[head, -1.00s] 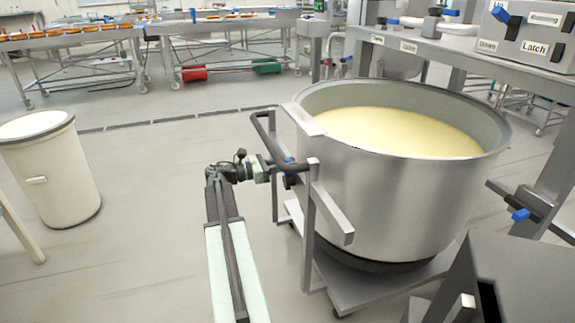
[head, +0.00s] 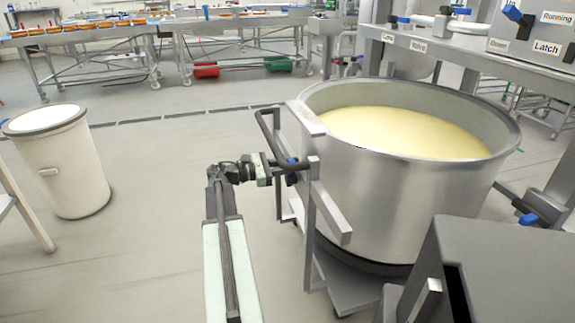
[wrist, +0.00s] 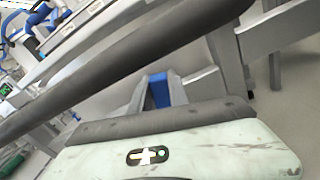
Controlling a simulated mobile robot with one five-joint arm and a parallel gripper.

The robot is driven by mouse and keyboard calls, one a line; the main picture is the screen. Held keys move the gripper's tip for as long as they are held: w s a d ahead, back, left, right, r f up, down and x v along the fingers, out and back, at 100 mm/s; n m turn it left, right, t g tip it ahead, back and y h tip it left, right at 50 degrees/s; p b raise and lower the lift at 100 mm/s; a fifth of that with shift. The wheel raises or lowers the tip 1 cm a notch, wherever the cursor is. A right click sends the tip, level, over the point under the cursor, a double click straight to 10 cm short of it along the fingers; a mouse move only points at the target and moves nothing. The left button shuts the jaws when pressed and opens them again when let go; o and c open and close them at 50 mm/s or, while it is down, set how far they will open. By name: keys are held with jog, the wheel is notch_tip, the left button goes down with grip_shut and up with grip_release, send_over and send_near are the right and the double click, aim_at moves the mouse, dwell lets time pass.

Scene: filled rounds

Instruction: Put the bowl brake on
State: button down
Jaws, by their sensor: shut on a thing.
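The large steel bowl (head: 410,195) of pale yellow dough or batter stands on a low wheeled trolley (head: 360,285) in the head view. A dark push handle (head: 268,135) is on its left side. My gripper (head: 287,169) reaches it from the left and is shut on the dark handle bar. In the wrist view the bar (wrist: 120,65) crosses in front of the pale jaw (wrist: 180,152). A small blue part (wrist: 159,90) shows just beyond the jaw; I cannot tell whether it is the brake. The far fingertip is hidden.
A grey machine housing (head: 500,265) fills the lower right, close to the bowl. A blue-ended lever (head: 527,219) is behind it. A labelled control box (head: 540,35) is at upper right. A white bin (head: 62,165) stands left. The floor between bin and bowl is clear.

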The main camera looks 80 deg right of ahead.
jog(key=shift+s+d, duration=0.15)
jog(key=shift+s, duration=0.15)
jog(key=c, duration=1.2)
grip_release()
jog(key=shift+s, duration=0.15)
jog(key=shift+c, duration=0.2)
jog(key=v, duration=0.7)
jog(key=shift+w, duration=0.35)
